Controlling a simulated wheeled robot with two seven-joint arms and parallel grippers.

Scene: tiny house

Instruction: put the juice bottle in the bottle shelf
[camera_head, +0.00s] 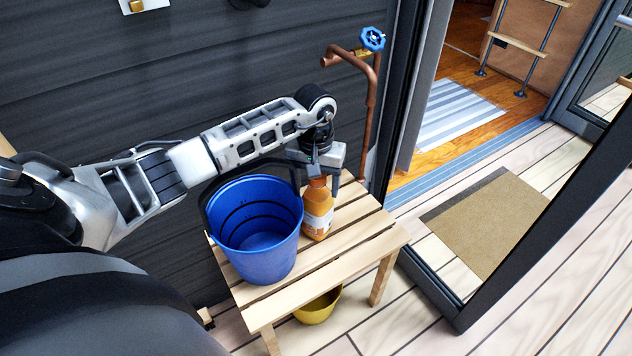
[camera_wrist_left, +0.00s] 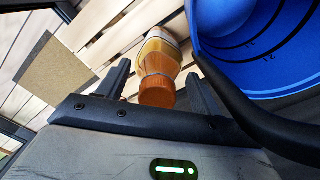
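The juice bottle (camera_head: 317,212) stands upright on a slatted wooden bench, right beside a blue bucket. It is orange with an orange cap and a pale label. My left gripper (camera_head: 322,175) is above the bottle, pointing down at its cap. In the left wrist view the bottle (camera_wrist_left: 159,70) lies between the two spread fingers (camera_wrist_left: 160,92), with a gap on both sides of the cap. The left gripper is open and holds nothing. My right gripper is not in view. No bottle shelf can be made out in these frames.
The blue bucket (camera_head: 256,255) stands close left of the bottle; its dark handle (camera_wrist_left: 240,105) passes near the left gripper. A copper pipe with a blue valve (camera_head: 372,39) rises behind the bench (camera_head: 345,252). A yellow bowl (camera_head: 318,307) sits below. An open doorway is at right.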

